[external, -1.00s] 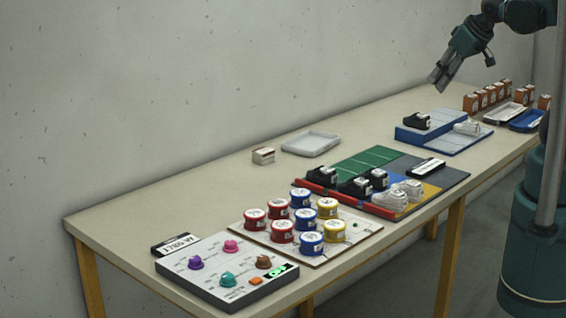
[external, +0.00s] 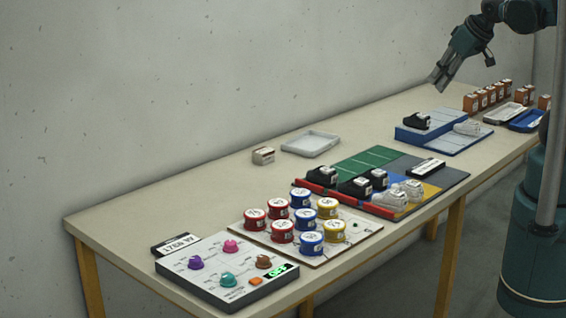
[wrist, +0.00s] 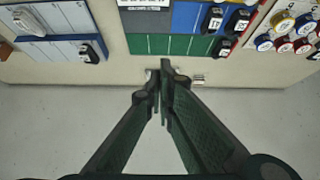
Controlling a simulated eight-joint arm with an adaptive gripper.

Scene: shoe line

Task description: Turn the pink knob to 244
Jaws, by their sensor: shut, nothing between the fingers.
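The pink knob (external: 231,246) sits on the white control panel (external: 200,281) at the near left end of the table in the external view. Purple (external: 195,262), teal (external: 228,279) and brown (external: 263,261) knobs share the panel. A small green display glows at its right side, but its digits are too small to read. My gripper (external: 438,82) is shut and empty, high above the far right part of the table, well away from the panel. In the wrist view my gripper (wrist: 161,72) points down near the table edge; the pink knob is not in that view.
Red, blue and yellow round tins (external: 282,231) stand on a board beside the panel. Beyond are a coloured mat with shoes (external: 366,159), a grey tray (external: 311,144), a blue stand (external: 420,134) and orange boxes (external: 488,97). The wall runs along the table's back.

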